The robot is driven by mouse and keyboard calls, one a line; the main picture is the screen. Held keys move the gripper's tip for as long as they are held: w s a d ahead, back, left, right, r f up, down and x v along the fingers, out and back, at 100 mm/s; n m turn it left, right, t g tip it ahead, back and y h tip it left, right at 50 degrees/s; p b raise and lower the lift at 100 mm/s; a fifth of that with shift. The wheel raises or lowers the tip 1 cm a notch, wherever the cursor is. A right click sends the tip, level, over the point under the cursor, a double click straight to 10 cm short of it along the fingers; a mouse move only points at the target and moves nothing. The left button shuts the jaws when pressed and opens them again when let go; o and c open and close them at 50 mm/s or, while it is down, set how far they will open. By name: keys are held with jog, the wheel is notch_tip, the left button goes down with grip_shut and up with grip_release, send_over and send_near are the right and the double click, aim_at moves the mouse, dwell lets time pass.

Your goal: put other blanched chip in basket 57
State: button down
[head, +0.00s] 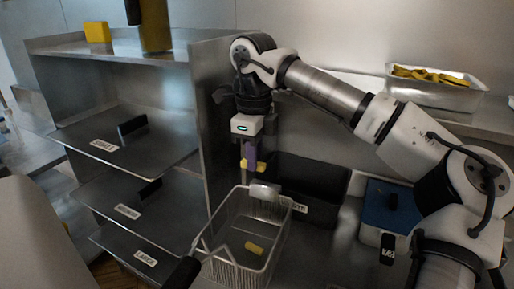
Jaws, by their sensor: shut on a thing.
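My gripper (250,163) points down and is shut on a yellow chip (260,167). It holds the chip above the far edge of a wire basket (211,243). Another yellow chip (254,248) lies on the basket's floor. A blank-looking pale tag (265,190) sits on the basket's far rim; I cannot read a number on it. A metal pan (437,96) with several yellow chips stands on the ledge at the upper right.
A black bin (325,179) with a white label stands right behind the basket. A blue-topped box (385,209) is to the right. A metal rack (130,145) with labelled shelves fills the left. A black handle (183,272) extends toward the front from the basket.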

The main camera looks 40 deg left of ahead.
notch_tip(320, 180, down, 4)
jog(key=shift+f+b, duration=0.25)
jog(key=shift+b, duration=0.4)
jog(key=c, duration=1.3)
grip_release()
jog(key=shift+c, duration=0.2)
jog(key=shift+r, duration=0.1)
notch_tip(320, 180, up, 14)
jog(key=b, duration=0.1)
